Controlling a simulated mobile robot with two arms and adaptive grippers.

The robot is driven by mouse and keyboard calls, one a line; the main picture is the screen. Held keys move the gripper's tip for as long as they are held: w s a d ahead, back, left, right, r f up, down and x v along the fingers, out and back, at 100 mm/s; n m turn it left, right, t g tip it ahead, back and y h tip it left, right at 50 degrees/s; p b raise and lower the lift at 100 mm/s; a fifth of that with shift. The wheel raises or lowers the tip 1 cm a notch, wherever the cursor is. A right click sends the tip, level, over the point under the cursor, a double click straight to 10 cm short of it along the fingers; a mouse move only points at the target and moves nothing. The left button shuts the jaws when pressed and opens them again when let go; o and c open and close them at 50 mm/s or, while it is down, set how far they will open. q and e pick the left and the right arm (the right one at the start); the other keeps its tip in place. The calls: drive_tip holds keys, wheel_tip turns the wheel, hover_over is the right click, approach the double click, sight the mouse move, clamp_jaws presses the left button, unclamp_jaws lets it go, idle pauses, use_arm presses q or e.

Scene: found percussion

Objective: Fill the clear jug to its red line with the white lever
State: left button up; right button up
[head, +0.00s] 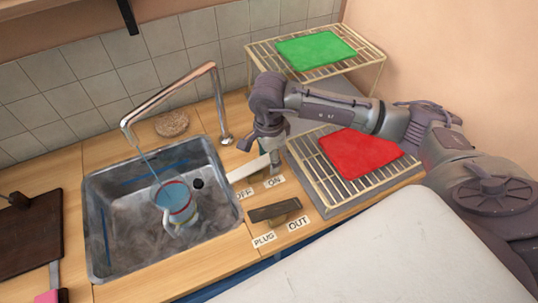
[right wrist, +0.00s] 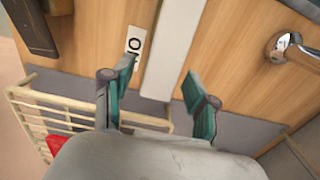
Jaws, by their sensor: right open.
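The clear jug (head: 178,218) stands in the sink, with a handle low at its front and a red line around it. A thin water stream from the tap falls into it, and bluish water shows inside. I cannot tell the exact level against the line. The white lever (head: 246,170) lies on the counter right of the sink, behind the OFF and ON labels. My right gripper (head: 270,152) is open over the lever's right end. In the right wrist view, the lever (right wrist: 178,45) runs between the open fingers (right wrist: 150,88), apart from both. My left gripper is out of view.
The metal sink (head: 103,240) has a copper tap (head: 170,92) arching over it. A dark lever (head: 275,211) lies by the PLUG and OUT labels. Wire racks hold a red board (head: 360,153) and a green board (head: 315,50), close to my right arm.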

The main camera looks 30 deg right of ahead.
clamp_jaws()
drive_tip(key=shift+a+r+h+b, duration=0.25)
drive_tip(key=shift+h+b, duration=0.15)
drive_tip(key=shift+h, duration=0.3)
drive_tip(key=shift+d, duration=0.1)
unclamp_jaws()
drive_tip(key=shift+r, duration=0.1)
